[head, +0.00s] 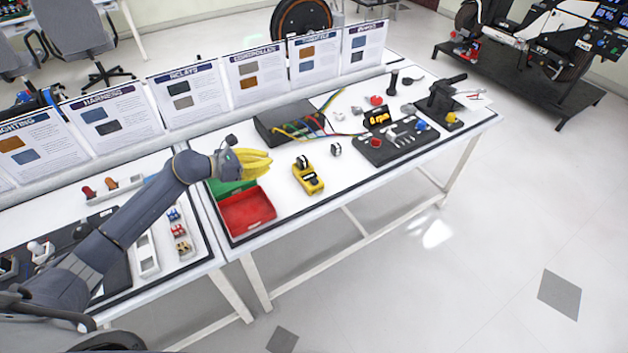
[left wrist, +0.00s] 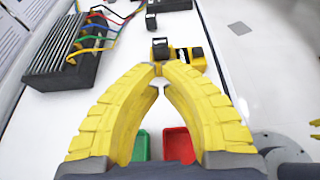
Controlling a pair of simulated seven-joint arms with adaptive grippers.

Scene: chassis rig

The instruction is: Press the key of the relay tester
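The relay tester (head: 309,178) is a yellow hand-held box with a dark face, lying on the white table. A black relay (head: 302,162) sits at its far end. In the left wrist view the tester (left wrist: 187,58) lies just beyond my fingertips, partly hidden by them; I cannot make out its key. My left gripper (head: 270,162) has yellow fingers, is shut and empty, and is above the table left of the tester, apart from it. In the left wrist view its fingertips (left wrist: 157,72) meet. Yellow pieces at that view's right edge may be my right gripper (left wrist: 315,130).
A red bin (head: 247,212) and a green bin (head: 232,187) stand below my left gripper. A black finned box (head: 280,122) with coloured wires lies behind the tester. Another black relay (head: 336,150) stands to its right.

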